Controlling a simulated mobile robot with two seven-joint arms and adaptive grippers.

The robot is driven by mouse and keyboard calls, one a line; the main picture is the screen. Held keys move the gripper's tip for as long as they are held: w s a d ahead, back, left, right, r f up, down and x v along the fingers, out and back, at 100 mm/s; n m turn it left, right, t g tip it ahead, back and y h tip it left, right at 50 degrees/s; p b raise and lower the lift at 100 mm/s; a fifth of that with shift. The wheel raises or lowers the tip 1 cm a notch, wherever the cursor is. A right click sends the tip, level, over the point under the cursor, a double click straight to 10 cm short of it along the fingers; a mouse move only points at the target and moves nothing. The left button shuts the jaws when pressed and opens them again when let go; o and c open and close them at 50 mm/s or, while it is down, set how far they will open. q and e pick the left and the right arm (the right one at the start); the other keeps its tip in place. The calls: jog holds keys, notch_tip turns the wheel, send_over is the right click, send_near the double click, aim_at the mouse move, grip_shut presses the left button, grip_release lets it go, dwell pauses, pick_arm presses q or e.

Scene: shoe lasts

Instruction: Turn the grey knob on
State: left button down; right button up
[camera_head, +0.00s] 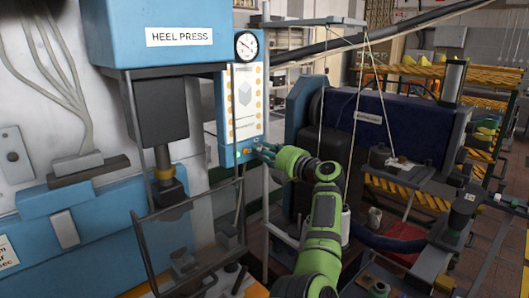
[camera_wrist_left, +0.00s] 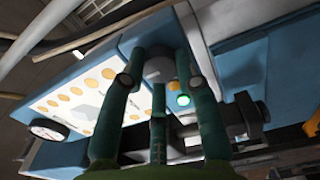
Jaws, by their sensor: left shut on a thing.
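The grey knob (camera_wrist_left: 158,69) sits near the end of the blue control panel (camera_wrist_left: 110,62) in the left wrist view. My left gripper (camera_head: 262,149) is at the lower part of the panel (camera_head: 241,95) in the head view. Its green fingers are closed around the knob, one on each side and a third in front. In the head view the fingers hide the knob. I cannot tell which way the knob is turned. My right gripper is in neither view.
A round gauge (camera_head: 246,46) tops the panel. The blue heel press (camera_head: 150,55) with its clear guard (camera_head: 190,235) stands to the left. A dark blue machine (camera_head: 385,125) stands to the right.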

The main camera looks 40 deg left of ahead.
pick_arm(q)
jog(key=c, duration=0.9)
grip_release()
jog(key=shift+w+r, duration=0.15)
jog(key=shift+r, duration=0.15)
jog(key=shift+d+f, duration=0.1)
jog(key=shift+f, duration=0.1)
jog(key=shift+d, duration=0.1)
jog(key=d, duration=1.1)
jog(key=shift+s+d, duration=0.4)
jog(key=shift+s, duration=0.05)
